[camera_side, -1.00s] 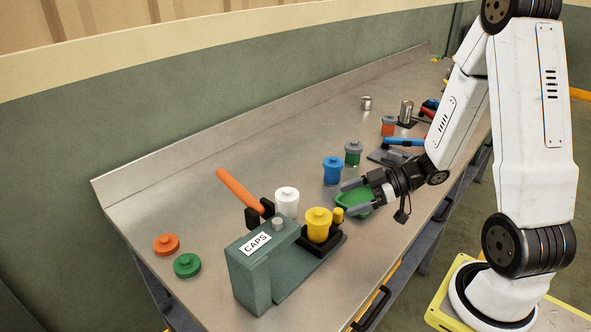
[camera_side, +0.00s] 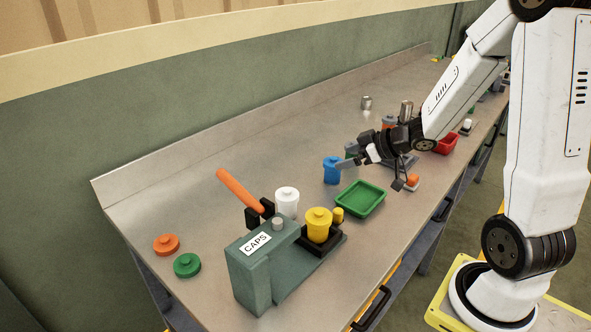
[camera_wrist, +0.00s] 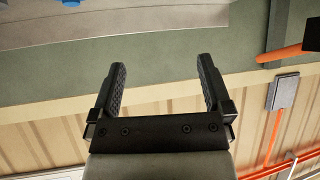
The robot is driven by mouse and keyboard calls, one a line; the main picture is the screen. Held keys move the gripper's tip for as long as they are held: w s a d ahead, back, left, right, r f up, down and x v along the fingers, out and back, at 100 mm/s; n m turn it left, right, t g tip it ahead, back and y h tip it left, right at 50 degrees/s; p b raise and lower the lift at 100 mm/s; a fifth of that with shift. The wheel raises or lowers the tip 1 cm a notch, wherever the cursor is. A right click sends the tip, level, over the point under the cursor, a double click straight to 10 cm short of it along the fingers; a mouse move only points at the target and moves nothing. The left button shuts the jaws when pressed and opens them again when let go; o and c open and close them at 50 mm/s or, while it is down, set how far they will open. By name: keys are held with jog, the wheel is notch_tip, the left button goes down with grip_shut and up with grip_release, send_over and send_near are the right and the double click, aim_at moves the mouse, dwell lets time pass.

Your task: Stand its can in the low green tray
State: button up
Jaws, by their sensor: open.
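The low green tray (camera_side: 360,199) lies empty on the bench in the side view. My gripper (camera_side: 349,156) is open above and behind it, fingers pointing left, close to the blue lidded can (camera_side: 332,170). I cannot tell whether it touches that can. In the wrist view my gripper's two fingers (camera_wrist: 160,75) are apart with nothing between them. A yellow lidded can (camera_side: 319,225) stands in the capping press, and a white lidded can (camera_side: 287,200) stands behind it. A green can is mostly hidden behind my gripper. Which can is meant is not clear.
The grey-green CAPS press (camera_side: 250,268) has a raised orange lever (camera_side: 240,190). Loose orange (camera_side: 166,244) and green (camera_side: 187,265) lids lie at left. A red tray (camera_side: 446,144) and a metal cylinder (camera_side: 366,103) are farther back. The bench behind the blue can is clear.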

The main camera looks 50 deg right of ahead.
jog(key=w+d+m+g+h, duration=0.2)
jog(key=d+m+h, duration=0.3)
jog(key=d+m, duration=0.1)
jog(key=m+g+y, duration=0.7)
jog(key=m+g, duration=0.2)
jog(key=m, duration=0.6)
send_near(322, 211)
jog(key=a, duration=0.2)
jog(key=f, duration=0.4)
jog(key=shift+w+d+f, duration=0.1)
jog(key=shift+w+f, duration=0.1)
jog(key=shift+w, duration=0.05)
jog(key=shift+f, duration=0.4)
jog(key=shift+x, duration=1.3)
jog(key=shift+f, duration=0.1)
